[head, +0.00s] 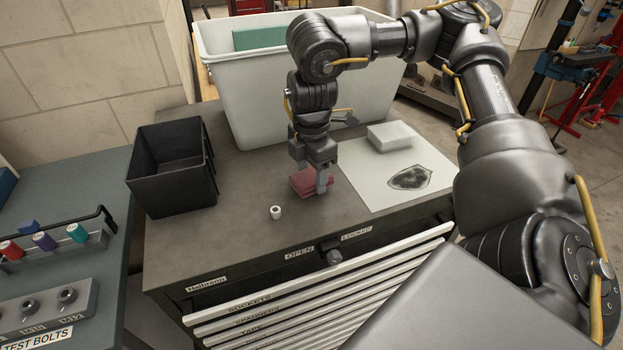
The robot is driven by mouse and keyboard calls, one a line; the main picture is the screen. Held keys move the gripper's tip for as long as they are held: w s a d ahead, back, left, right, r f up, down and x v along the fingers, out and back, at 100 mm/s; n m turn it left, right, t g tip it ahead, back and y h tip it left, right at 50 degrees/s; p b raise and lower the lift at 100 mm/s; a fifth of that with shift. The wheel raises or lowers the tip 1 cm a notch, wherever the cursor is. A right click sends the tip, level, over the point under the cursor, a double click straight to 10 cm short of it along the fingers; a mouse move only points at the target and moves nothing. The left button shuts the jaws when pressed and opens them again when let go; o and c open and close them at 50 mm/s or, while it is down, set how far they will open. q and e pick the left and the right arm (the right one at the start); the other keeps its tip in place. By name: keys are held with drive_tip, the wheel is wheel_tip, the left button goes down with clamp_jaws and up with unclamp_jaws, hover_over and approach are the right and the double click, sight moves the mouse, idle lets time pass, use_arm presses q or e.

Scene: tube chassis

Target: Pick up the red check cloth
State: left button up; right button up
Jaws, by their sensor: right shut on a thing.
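The red check cloth (304,182) is a small folded red pad over the grey top of the tool cabinet (225,244), near its middle. My right gripper (322,186) reaches down from above and is shut on the cloth. The gripper fingers hide part of the cloth. I cannot tell whether the cloth still touches the cabinet top. My left gripper is not in view.
A black open bin (172,180) stands at the left and a large white tub (255,97) at the back. A white block (390,136) lies on a stained white sheet (372,190) at the right. A small white ring (276,212) lies in front of the cloth.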

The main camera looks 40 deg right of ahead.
use_arm(q)
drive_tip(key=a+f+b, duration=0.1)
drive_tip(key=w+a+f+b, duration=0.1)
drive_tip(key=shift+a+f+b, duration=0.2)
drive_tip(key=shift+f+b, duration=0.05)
drive_tip(key=shift+b, duration=0.1)
use_arm(e)
drive_tip(key=s+a+r, duration=0.8)
drive_tip(key=s+r, duration=0.3)
drive_tip(key=shift+s+a, duration=0.15)
drive_tip(key=shift+a, duration=0.05)
drive_tip(key=o, duration=0.5)
drive_tip(key=shift+c, duration=0.2)
drive_tip(key=c, duration=0.4)
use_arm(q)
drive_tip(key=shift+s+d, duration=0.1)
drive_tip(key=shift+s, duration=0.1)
use_arm(e)
drive_tip(key=shift+o, duration=0.2)
drive_tip(key=shift+f, duration=0.1)
